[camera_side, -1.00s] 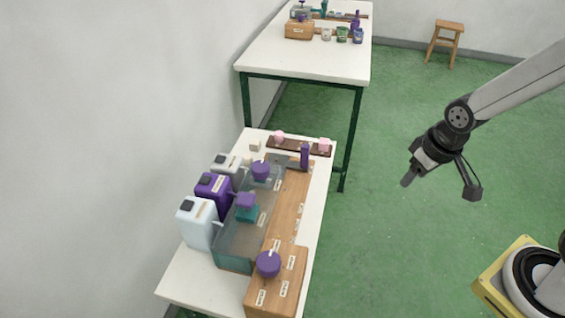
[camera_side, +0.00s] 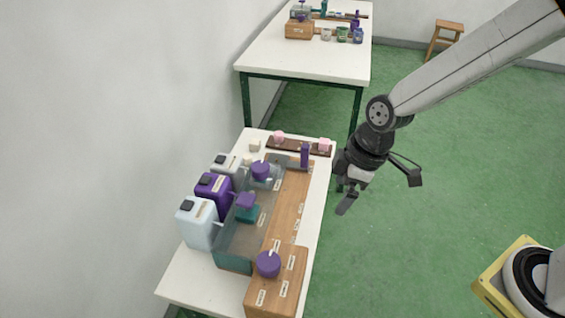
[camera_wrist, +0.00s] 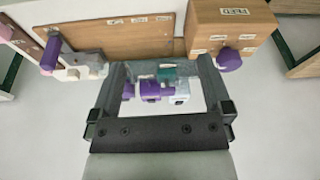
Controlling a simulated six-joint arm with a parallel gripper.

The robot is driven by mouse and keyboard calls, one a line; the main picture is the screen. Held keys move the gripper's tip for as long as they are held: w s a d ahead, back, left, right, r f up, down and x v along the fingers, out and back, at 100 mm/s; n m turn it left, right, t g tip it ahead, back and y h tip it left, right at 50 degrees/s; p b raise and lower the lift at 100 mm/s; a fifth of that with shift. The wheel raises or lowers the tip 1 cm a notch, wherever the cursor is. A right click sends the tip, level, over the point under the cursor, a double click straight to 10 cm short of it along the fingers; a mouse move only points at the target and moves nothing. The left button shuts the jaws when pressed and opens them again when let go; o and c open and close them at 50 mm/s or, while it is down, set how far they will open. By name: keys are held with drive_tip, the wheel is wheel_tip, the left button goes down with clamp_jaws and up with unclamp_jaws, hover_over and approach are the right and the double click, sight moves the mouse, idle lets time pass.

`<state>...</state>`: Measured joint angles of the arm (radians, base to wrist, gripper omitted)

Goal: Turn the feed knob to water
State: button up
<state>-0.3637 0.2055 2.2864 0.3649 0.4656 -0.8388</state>
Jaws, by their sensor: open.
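The feed knob is a round purple knob (camera_side: 268,263) with a pale pointer, on a wooden box (camera_side: 258,291) with small labels at the near end of the near table. In the wrist view the purple knob (camera_wrist: 228,60) sticks out from the wooden box (camera_wrist: 225,22) at upper right. The label text is too small to read surely, so I cannot tell where the pointer stands. My gripper (camera_side: 345,203) hangs past the table's right edge, above the floor, well apart from the knob. In the wrist view my gripper (camera_wrist: 162,75) has its fingers apart.
A clear-walled tank (camera_side: 235,238) stands behind the wooden board, with purple and teal fittings. White and purple jugs (camera_side: 196,224) line the wall side. A purple lever (camera_side: 304,155) stands near the far end. A second table (camera_side: 290,62) is behind.

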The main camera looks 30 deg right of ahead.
sight(270, 260)
drive_tip(key=s+a+n+g+y, duration=0.1)
drive_tip(key=s+a+n+y, duration=0.1)
drive_tip(key=a+n, duration=0.5)
drive_tip(key=a, duration=0.6)
drive_tip(key=shift+a+n+g, duration=0.3)
drive_tip(key=shift+a+n, duration=0.1)
drive_tip(key=shift+x, duration=3.85)
drive_tip(key=c, duration=1.3)
